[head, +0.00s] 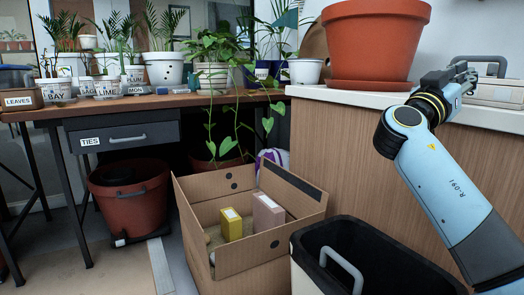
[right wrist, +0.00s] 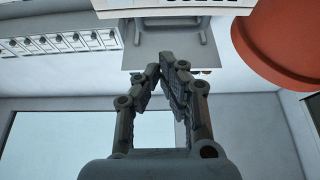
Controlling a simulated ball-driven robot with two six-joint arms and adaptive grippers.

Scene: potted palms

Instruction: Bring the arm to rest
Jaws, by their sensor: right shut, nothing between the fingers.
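My right arm comes in from the right in the head view. Its gripper (head: 464,74) is held above the white counter, to the right of the large terracotta pot (head: 374,42). In the right wrist view the two fingers of the gripper (right wrist: 167,62) lean together at their tips, and nothing shows between them. The pot also shows at the upper right of that view (right wrist: 285,40), apart from the fingers. My left gripper is not in view.
The white counter (head: 310,91) carries a grey case with a handle (head: 497,92) close to my gripper. Below stand an open cardboard box (head: 222,262) with small boxes inside and a black bin (head: 400,262). A desk (head: 190,100) with labelled pots is at the left.

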